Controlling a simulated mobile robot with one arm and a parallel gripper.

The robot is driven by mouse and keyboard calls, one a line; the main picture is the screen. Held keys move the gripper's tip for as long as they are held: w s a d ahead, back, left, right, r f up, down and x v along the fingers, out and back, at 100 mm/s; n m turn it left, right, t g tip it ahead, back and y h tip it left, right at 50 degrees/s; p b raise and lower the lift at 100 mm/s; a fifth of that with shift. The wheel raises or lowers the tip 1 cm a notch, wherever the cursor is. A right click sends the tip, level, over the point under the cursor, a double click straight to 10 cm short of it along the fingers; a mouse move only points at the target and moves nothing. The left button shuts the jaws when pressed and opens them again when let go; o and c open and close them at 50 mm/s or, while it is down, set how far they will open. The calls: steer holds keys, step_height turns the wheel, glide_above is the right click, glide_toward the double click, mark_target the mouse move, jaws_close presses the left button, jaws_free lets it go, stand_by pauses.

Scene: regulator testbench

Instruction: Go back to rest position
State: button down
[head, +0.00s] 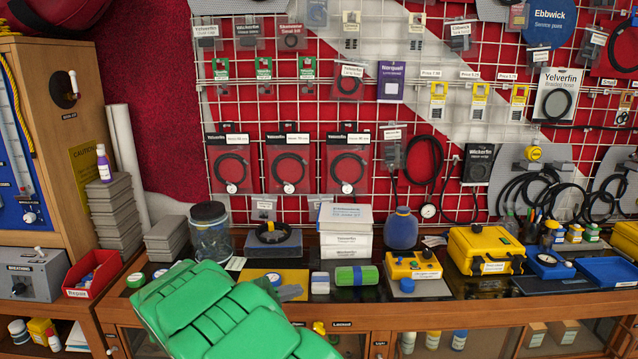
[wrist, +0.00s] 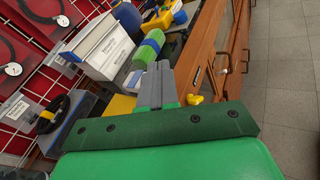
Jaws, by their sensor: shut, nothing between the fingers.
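My green-padded arm reaches up from the bottom of the head view. My gripper (head: 291,292) points right, over the front of the bench top. In the wrist view the grey fingers of my gripper (wrist: 158,68) are together and empty. A green and blue roll (head: 356,276) lies just to the right of the fingertips. It also shows ahead of the fingers in the wrist view (wrist: 148,50). I cannot tell the exact gap between them. A yellow mat (head: 290,276) lies behind the gripper, partly hidden by it.
A red bin (head: 92,273) stands at left. In the wrist view, floor (wrist: 290,80) is clear at right.

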steer(key=s+d+r+m+g+y, duration=0.1)
steer(key=s+d+r+m+g, duration=0.25)
steer(key=s+d, duration=0.4)
steer(key=s+d+r+m+g+y, duration=0.1)
steer(key=s+d+r+m+g, duration=0.2)
steer(key=s+d, duration=0.5)
steer(key=s+d+r+m+g+y, duration=0.1)
steer(key=s+d+r+m+g, duration=0.2)
steer(key=s+d, duration=0.45)
steer(key=s+a+m+g+y, duration=0.1)
steer(key=s+m+y, duration=0.9)
steer(key=s, duration=1.4)
steer(key=shift+s+f+m, duration=0.2)
steer(key=shift+s+m, duration=0.2)
steer(key=shift+m, duration=0.35)
